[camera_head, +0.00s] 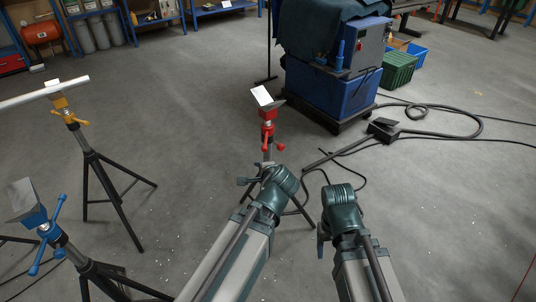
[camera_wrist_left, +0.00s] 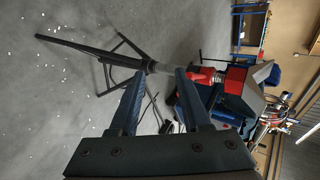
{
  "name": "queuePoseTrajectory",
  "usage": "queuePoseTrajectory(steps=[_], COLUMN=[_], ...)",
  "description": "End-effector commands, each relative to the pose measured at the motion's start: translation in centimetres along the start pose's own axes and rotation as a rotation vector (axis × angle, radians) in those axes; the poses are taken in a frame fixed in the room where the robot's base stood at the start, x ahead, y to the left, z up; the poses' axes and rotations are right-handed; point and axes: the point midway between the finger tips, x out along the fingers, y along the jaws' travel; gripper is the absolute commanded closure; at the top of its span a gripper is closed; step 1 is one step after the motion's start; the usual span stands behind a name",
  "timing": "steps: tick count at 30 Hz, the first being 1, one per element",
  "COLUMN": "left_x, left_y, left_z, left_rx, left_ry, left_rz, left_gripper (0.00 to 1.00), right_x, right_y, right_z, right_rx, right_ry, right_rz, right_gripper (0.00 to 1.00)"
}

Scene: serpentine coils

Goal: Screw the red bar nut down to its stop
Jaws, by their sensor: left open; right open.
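The red bar nut (camera_head: 267,131) sits on the red-headed stand in the middle of the head view, below its V-shaped head (camera_head: 268,113), with red bars angled downward. In the left wrist view the red nut (camera_wrist_left: 201,75) shows at the upper right, partly behind a finger. My left gripper (camera_wrist_left: 158,76) is open, its two fingers spread near the stand's grey tube (camera_wrist_left: 155,66). Whether they touch it I cannot tell. In the head view my left wrist (camera_head: 279,180) hides the stand's lower part. My right gripper (camera_head: 341,196) is open, to the right of the stand; its fingers are hard to make out.
A yellow stand (camera_head: 62,103) carrying a pale pipe (camera_head: 22,98) and a blue stand (camera_head: 38,218) stand at left. A blue machine (camera_head: 322,85) stands behind the red stand. Black cables and a pedal (camera_head: 383,130) lie at right. Floor between the stands is clear.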

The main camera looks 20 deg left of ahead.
Motion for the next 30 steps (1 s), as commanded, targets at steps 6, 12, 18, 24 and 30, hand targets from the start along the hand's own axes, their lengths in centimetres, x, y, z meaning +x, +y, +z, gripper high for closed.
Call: queuePoseTrajectory(steps=[6, 12, 18, 24, 30], left_x=[5.9, 7.5, 8.0, 8.0, 8.2], left_y=[-2.4, -2.9, -2.1, -2.0, -2.3], left_z=[-0.1, -1.8, -3.1, -3.5, -3.6], left_rx=[0.547, 1.023, 1.310, 1.390, 1.388], left_ry=[-0.004, -0.062, -0.104, -0.117, -0.116], left_rz=[-0.419, -0.681, -0.808, -0.840, -0.839], left_gripper=[0.53, 0.53, 0.53, 0.53, 0.53], right_x=[9.4, 14.3, 16.6, 16.8, 16.8], right_y=[-0.9, -1.3, -1.5, -1.6, -1.6], right_z=[-0.6, -0.8, -1.0, -1.0, -1.0], right_rx=[-0.001, -0.001, -0.002, -0.002, -0.002], right_ry=[0.000, 0.000, 0.000, 0.000, 0.000], right_rz=[0.002, 0.004, 0.005, 0.005, 0.005], right_gripper=[0.32, 0.32, 0.32, 0.32, 0.32])
